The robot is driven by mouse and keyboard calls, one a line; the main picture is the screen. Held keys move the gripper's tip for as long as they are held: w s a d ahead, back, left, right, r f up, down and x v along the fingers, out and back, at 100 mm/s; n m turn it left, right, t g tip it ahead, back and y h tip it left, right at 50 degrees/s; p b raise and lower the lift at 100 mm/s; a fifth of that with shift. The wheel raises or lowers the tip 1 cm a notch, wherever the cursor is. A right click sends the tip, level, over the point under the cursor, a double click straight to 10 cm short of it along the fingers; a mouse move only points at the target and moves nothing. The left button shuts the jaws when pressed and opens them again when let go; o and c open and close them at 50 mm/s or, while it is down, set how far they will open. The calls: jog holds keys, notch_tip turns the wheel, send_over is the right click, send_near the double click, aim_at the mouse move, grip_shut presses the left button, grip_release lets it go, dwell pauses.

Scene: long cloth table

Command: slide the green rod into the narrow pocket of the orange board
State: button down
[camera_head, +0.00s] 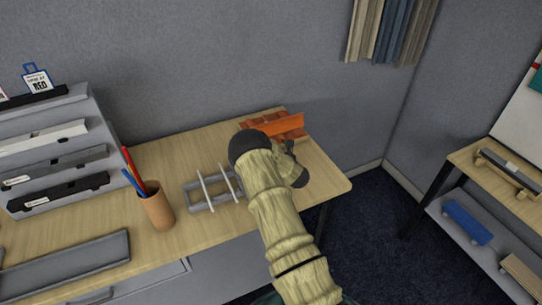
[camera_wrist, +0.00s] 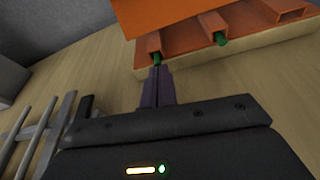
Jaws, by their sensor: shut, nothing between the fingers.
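The orange board (camera_head: 288,123) lies at the far right end of the table, with an upright orange panel. In the wrist view its channels (camera_wrist: 185,38) open toward me. One green rod end (camera_wrist: 157,58) shows in the left, narrow-looking pocket, and a second green end (camera_wrist: 220,40) shows in the middle one. How far each rod reaches in is hidden. My gripper (camera_wrist: 158,72) is shut and empty, its dark fingertips just in front of the left green end; whether they touch it I cannot tell. In the head view my gripper (camera_head: 289,146) is partly hidden by my arm.
A grey rack (camera_head: 192,198) with light bars stands left of my arm; it also shows in the wrist view (camera_wrist: 42,135). A pen cup (camera_head: 158,210) and a grey tray (camera_head: 70,265) are farther left. The wall stands close behind the board. The table's right corner is clear.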

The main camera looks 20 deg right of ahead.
jog(key=shift+w, duration=0.25)
jog(key=shift+s, duration=0.1)
jog(key=shift+s, duration=1.4)
jog(key=shift+s, duration=0.2)
jog(key=b+v, duration=0.3)
jog(key=v, duration=1.3)
jog(key=shift+d+b, duration=0.1)
jog(key=shift+b, duration=0.2)
jog(key=shift+s+r, duration=0.25)
jog(key=shift+s, duration=0.25)
